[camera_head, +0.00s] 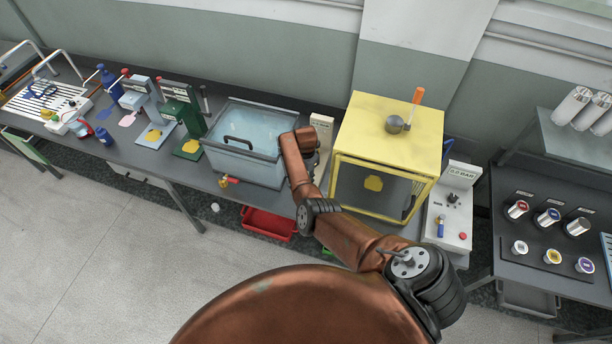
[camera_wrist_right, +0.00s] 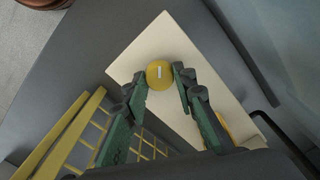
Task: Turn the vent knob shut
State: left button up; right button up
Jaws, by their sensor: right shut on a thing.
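The vent knob (camera_wrist_right: 158,72) is a round yellow knob with a short white mark, on a cream panel (camera_wrist_right: 158,40). In the right wrist view the mark runs nearly up and down. My right gripper (camera_wrist_right: 160,77) has its two green and black fingers on either side of the knob, shut on it. In the head view my right arm reaches over to the cream panel (camera_head: 322,124) between the blue-grey tank and the yellow cage; the arm hides the knob and gripper there. My left gripper is in neither view.
A second control panel (camera_head: 452,205) stands beyond the cage.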

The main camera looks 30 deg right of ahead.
jog(key=n+p, duration=0.2)
jog(key=n, duration=0.2)
jog(key=shift+n, duration=0.3)
jog(key=shift+n+p, duration=0.75)
jog(key=shift+n, duration=1.15)
jog(key=shift+f, duration=0.1)
jog(key=o, duration=1.1)
jog(key=shift+o, duration=0.3)
notch_tip(320, 180, up, 12)
